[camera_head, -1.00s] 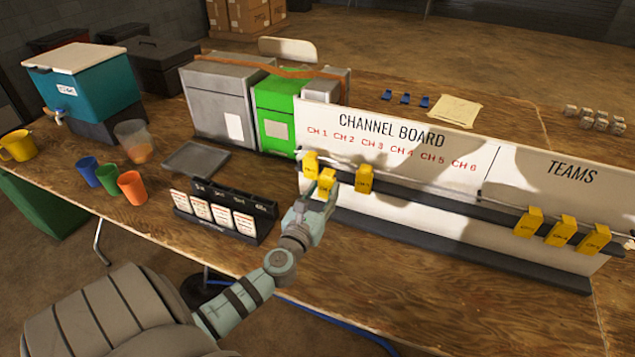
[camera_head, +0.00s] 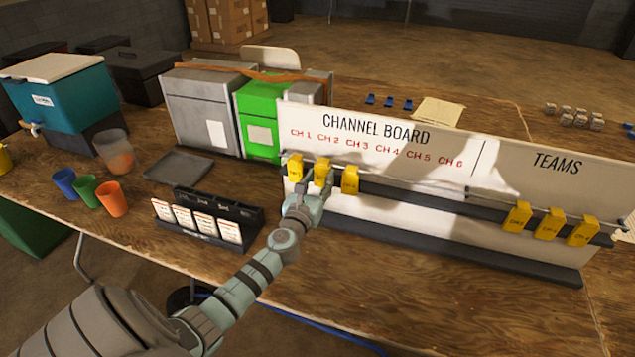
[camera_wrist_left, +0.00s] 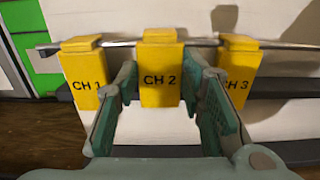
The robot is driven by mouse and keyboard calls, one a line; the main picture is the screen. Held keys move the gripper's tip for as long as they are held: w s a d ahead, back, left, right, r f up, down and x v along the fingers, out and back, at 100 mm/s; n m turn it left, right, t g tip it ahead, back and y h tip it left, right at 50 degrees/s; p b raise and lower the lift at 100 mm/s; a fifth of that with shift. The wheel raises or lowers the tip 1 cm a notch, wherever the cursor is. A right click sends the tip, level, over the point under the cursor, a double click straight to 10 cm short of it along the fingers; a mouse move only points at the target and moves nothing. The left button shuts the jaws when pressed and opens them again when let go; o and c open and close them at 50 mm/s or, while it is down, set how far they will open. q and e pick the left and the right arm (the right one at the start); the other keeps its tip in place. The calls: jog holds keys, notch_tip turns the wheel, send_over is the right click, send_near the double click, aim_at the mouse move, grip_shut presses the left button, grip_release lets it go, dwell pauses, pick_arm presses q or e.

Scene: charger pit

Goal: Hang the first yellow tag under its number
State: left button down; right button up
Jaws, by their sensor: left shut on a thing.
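My left gripper (camera_head: 317,187) is at the channel board (camera_head: 400,217), shut on the yellow CH 2 tag (camera_head: 323,170). In the left wrist view the CH 2 tag (camera_wrist_left: 159,80) is upright at the metal rail (camera_wrist_left: 200,42), between the fingers of my left gripper (camera_wrist_left: 162,72). The yellow CH 1 tag (camera_wrist_left: 85,75) hangs to its left and the yellow CH 3 tag (camera_wrist_left: 236,72) to its right. The red printed numbers CH 1 to CH 6 (camera_head: 375,147) run above the rail. My right gripper is not in view.
Three yellow tags (camera_head: 549,224) hang under TEAMS (camera_head: 557,162). A black card holder (camera_head: 247,215) with several white cards stands left of my arm. Cups (camera_head: 112,199), a grey tray (camera_head: 179,167) and a green box (camera_head: 262,133) are further left. The rail right of CH 3 is clear up to TEAMS.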

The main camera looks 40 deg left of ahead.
pick_arm(q)
jog(key=c, duration=1)
grip_release()
